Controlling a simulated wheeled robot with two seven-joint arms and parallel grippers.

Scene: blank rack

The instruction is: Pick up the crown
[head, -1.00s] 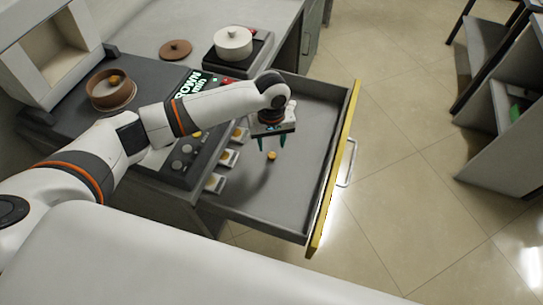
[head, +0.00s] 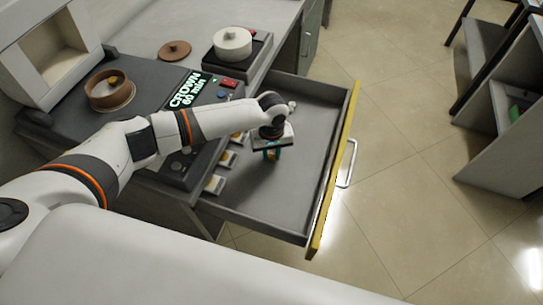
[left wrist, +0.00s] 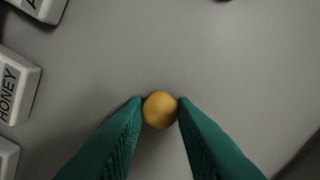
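The small, round, golden-yellow piece, which I take to be the crown (left wrist: 160,110), shows between my left gripper's teal fingertips in the left wrist view. Both tips touch its sides. In the head view my left gripper (head: 271,154) points down into the open drawer (head: 300,180), its fingers close together around the piece, which is mostly hidden there. I cannot tell whether the piece is clear of the drawer floor. My right gripper is not in view.
White labelled blocks lie along the drawer's left side, one reading HONEY (left wrist: 17,88). The yellow drawer front (head: 335,170) bounds the right. A counter panel with a display reading CROWN (head: 188,91), a brown pot (head: 108,97) and a white pot (head: 232,42) stand beyond.

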